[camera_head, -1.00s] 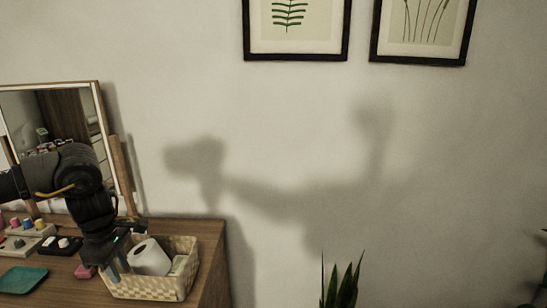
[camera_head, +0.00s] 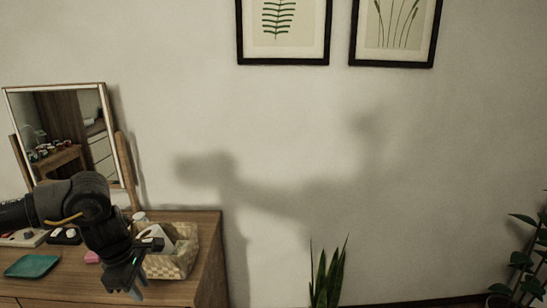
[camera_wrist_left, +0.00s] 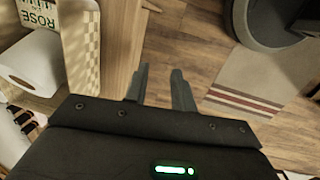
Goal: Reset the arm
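My left gripper (camera_head: 136,290) hangs down in front of the dresser's front edge in the head view, left of centre. In the left wrist view (camera_wrist_left: 162,86) its two fingers stand apart with only floor and dresser side behind them, so it is open and empty. My left arm reaches in from the left edge of the head view, bent downward at the wrist. My right gripper is in neither view.
The wooden dresser (camera_head: 70,290) bears a woven basket (camera_head: 178,263) with a white roll (camera_wrist_left: 28,62), a teal tray (camera_head: 32,266) and a mirror (camera_head: 75,125). A plant (camera_head: 327,275) stands to the right. Wooden floor (camera_wrist_left: 190,45) lies below the gripper.

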